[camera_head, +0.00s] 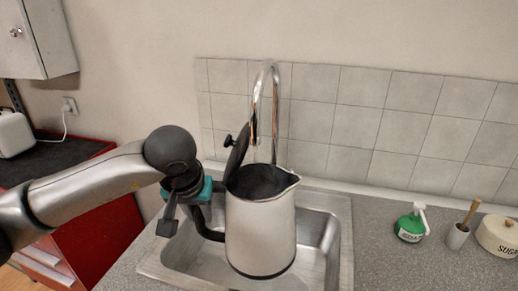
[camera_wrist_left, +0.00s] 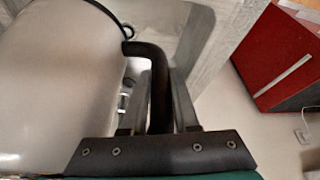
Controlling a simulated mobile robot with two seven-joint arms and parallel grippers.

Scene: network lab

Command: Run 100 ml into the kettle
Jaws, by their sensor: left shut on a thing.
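A pale metal kettle (camera_head: 261,232) with a black base rim hangs upright over the sink (camera_head: 318,240), its lid (camera_head: 237,152) swung open and its dark inside showing. My left gripper (camera_head: 203,208) is shut on the kettle's black handle (camera_wrist_left: 160,88) at the kettle's left side. The wrist view shows the handle between the two fingers and the pale kettle body (camera_wrist_left: 55,85) beside them. The chrome tap (camera_head: 267,88) arches over the kettle, its spout end above the opening. I cannot make out a water stream or a water level. My right gripper is not in view.
Right of the sink, the grey counter (camera_head: 380,255) holds a green soap bottle (camera_head: 411,226), a small pot with a brush (camera_head: 459,235) and a sugar jar (camera_head: 498,236). A red cabinet (camera_head: 95,235) stands at left, and the tiled wall (camera_head: 380,125) is close behind the tap.

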